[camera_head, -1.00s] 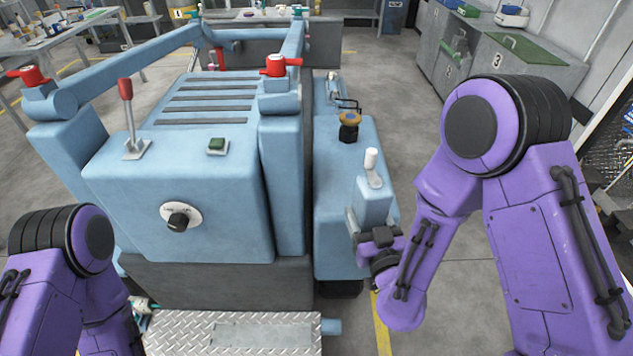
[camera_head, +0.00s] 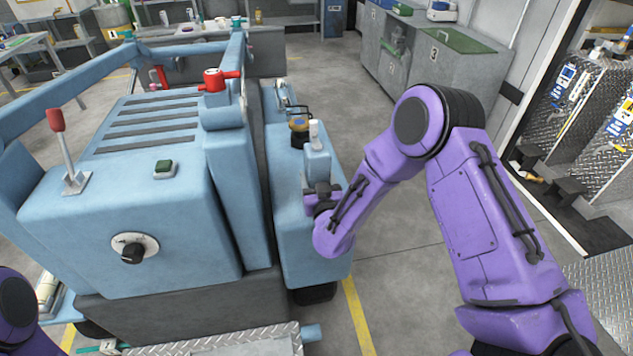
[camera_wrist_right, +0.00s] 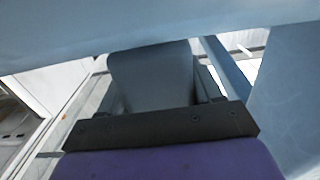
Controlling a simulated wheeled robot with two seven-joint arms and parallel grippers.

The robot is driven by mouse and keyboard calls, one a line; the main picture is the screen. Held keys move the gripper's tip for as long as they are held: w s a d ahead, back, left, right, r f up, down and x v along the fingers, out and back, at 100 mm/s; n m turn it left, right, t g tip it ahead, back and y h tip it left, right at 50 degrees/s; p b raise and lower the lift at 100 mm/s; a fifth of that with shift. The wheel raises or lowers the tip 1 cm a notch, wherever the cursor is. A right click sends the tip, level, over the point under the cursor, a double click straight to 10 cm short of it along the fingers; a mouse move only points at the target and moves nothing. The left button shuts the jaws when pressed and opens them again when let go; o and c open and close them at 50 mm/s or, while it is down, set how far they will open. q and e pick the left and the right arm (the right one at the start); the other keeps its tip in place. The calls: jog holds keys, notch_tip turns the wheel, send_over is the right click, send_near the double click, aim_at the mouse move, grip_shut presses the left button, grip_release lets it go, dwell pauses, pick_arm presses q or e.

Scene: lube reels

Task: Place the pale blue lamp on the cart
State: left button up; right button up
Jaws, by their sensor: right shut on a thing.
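The pale blue lamp (camera_head: 317,164), a small block-like body with a white top, is upright in my right gripper (camera_head: 321,190). The right gripper is shut around its lower part. In the right wrist view the grey-blue body of the lamp (camera_wrist_right: 150,78) fills the space between the fingers. The big light blue cart (camera_head: 205,165) stands on the left, with a lower side deck (camera_head: 300,235) along its right side. The lamp appears over or against that deck; I cannot tell whether it touches. My left gripper is out of view.
A dark fitting with an amber top (camera_head: 299,128) stands on the side deck close behind the lamp. Red-handled valves (camera_head: 216,80) and a lever (camera_head: 64,150) rise from the cart. Grey cabinets (camera_head: 430,60) stand behind. The floor right of the cart is clear.

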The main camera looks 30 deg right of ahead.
jog(key=shift+f, duration=0.6)
jog(key=shift+f, duration=0.2)
jog(key=o, duration=1.5)
jog(key=shift+r, duration=0.15)
jog(key=shift+s+a, duration=0.15)
jog(key=shift+s, duration=0.15)
jog(key=b+v, duration=0.3)
jog(key=v, duration=0.8)
jog(key=shift+s, duration=0.3)
